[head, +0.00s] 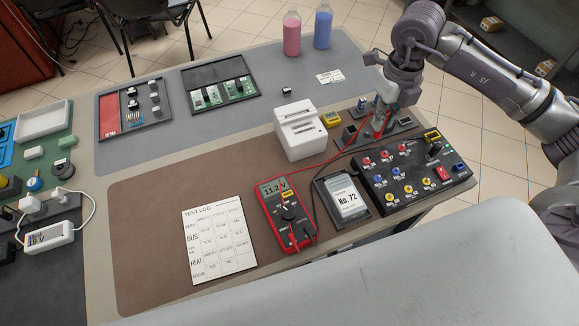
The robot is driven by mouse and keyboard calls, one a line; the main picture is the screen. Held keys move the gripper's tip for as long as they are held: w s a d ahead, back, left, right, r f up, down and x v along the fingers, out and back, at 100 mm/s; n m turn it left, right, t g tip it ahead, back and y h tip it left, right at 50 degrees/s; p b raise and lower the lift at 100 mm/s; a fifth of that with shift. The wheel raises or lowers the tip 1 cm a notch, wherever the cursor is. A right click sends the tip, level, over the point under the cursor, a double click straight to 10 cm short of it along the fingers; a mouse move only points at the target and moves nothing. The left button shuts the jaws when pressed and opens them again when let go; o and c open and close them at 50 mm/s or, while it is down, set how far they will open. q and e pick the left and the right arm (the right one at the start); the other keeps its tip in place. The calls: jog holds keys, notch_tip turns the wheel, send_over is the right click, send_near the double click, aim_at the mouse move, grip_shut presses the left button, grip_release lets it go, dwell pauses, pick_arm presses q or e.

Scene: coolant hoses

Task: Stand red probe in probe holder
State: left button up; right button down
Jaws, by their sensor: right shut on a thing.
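My right gripper (379,121) points down over the dark probe holder (404,123) at the right back of the table. It is shut on the red probe, which is mostly hidden between the fingers; its red lead (332,163) runs back to the red multimeter (286,213). The multimeter lies on the brown mat and its display reads about 11.2 V. I cannot tell whether the probe's tip is inside the holder or just above it. My left gripper is not in view.
A white box-shaped device (298,130) stands left of the holder, with a small yellow item (331,119) beside it. A test log sheet (218,243) lies left.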

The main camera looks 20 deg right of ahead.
jog(key=w+f+p, duration=0.2)
jog(key=w+f, duration=0.3)
jog(key=w, duration=0.4)
jog(key=shift+a, duration=0.25)
jog(key=shift+w+r, duration=0.1)
dwell(0.3)
jog(key=shift+f, duration=0.25)
dwell(0.7)
jog(key=shift+f+b, duration=1.45)
jog(key=shift+f, duration=0.1)
jog(key=shift+f, duration=0.1)
jog(key=shift+f+b, duration=0.9)
jog(key=shift+f, duration=0.2)
